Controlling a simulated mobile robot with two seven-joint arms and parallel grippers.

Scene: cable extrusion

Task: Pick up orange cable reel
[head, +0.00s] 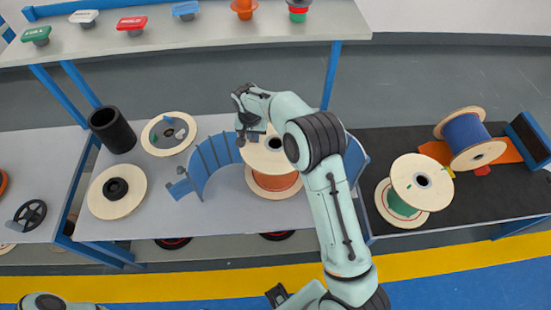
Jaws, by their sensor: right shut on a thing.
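The orange cable reel (275,183) stands on the grey table with its pale wooden flanges facing up and down. Orange cable shows between the flanges. My right gripper (243,136) is at the far left edge of its upper flange and is shut on it. My right arm covers the right part of the reel. I cannot tell whether the reel touches the table. My left gripper is not in view.
A blue curved rack (212,157) stands close left of the reel. A shelf (205,40) runs behind.

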